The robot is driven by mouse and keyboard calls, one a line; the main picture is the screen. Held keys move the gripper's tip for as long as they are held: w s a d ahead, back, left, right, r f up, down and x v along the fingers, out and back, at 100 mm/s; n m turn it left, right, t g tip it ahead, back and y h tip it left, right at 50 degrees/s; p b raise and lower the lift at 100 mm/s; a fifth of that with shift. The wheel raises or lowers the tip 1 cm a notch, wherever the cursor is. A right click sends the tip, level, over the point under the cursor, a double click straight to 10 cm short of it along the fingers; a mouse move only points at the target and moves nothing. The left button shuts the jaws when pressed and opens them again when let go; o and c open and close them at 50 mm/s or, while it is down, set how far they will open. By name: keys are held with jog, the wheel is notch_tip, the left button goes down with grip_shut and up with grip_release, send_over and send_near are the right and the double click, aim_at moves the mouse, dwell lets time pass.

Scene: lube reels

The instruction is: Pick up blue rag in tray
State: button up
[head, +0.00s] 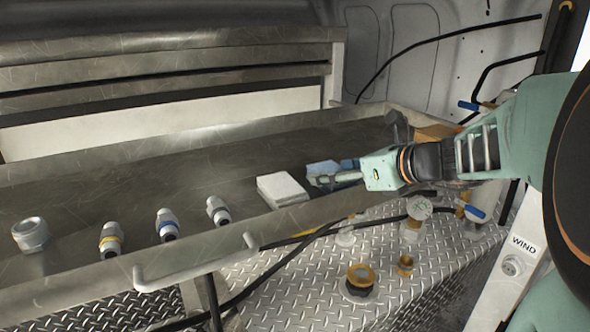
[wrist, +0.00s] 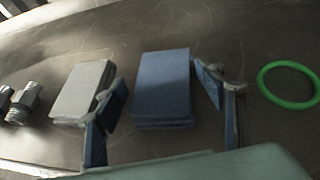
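The blue rag (wrist: 163,88) is a folded, flat block lying in the metal tray (wrist: 235,35). In the wrist view it sits between the two spread fingers of my gripper (wrist: 166,112), with a visible gap on the right side and the left finger close to its edge. In the head view the blue rag (head: 322,168) is partly hidden by my gripper (head: 335,180), which reaches over the tray from the right. My gripper is open and holds nothing. Its exact height over the rag is hard to tell.
A white folded rag (head: 282,190) lies just left of the blue one, near the left finger. A green ring (wrist: 289,84) lies to the right. Several metal fittings (head: 168,224) stand farther left. The tray's raised front wall (head: 200,250) borders the near side.

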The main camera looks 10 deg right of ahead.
jog(key=c, duration=0.8)
jog(key=shift+r, duration=0.1)
jog(key=shift+c, duration=0.2)
